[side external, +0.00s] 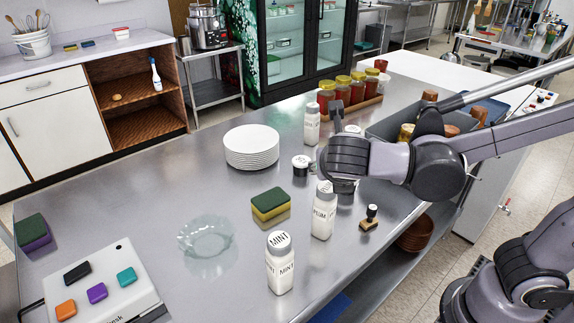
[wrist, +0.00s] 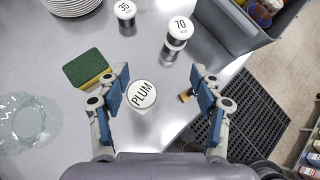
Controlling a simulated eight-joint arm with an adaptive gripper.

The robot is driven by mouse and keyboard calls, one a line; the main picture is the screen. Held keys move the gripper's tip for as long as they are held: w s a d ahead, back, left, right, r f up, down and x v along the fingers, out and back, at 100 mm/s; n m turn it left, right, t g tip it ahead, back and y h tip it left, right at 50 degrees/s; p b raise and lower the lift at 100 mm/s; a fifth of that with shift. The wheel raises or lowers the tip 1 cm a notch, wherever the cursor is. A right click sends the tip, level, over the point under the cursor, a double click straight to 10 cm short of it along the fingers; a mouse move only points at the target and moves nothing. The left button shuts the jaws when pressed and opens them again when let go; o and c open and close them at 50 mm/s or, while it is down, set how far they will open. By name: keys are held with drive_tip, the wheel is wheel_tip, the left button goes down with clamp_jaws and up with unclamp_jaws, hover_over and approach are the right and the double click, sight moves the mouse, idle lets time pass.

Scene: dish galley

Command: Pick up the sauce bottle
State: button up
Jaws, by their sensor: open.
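Several white sauce bottles with lettered caps stand upright on the steel counter. The one marked PLUM (side external: 322,222) is right of centre in the side view, partly covered at its top by my gripper. In the wrist view its round PLUM cap (wrist: 142,96) shows from above. My gripper (wrist: 160,88) is open and empty, with one blue-padded finger on each side of the cap, the left one closer. A MINT bottle (side external: 280,264) stands nearer the front. Another white bottle (side external: 312,126) stands farther back, its label too small to read.
A green-yellow sponge (side external: 270,205) and a glass bowl (side external: 205,236) lie left of the PLUM bottle. A small stamp (side external: 370,217) is close on its right, near the counter edge. White-lidded jars (wrist: 125,12) and a plate stack (side external: 251,146) are behind.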

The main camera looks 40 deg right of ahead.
sight(328, 191)
drive_tip(key=s+a+r+n+t, duration=0.1)
drive_tip(key=s+a+r+t, duration=0.1)
drive_tip(key=s+a+t, duration=0.35)
drive_tip(key=shift+g, duration=0.25)
drive_tip(key=shift+w+d+f, duration=0.7)
drive_tip(key=shift+w+f, duration=0.4)
drive_tip(key=shift+f, duration=0.2)
drive_tip(key=shift+w+d+f, duration=0.65)
drive_tip(key=shift+w+f, duration=0.45)
drive_tip(key=shift+f, duration=0.15)
drive_tip(key=shift+w+d+f, duration=0.7)
drive_tip(key=shift+w+f, duration=0.4)
drive_tip(key=shift+f, duration=0.2)
clamp_jaws()
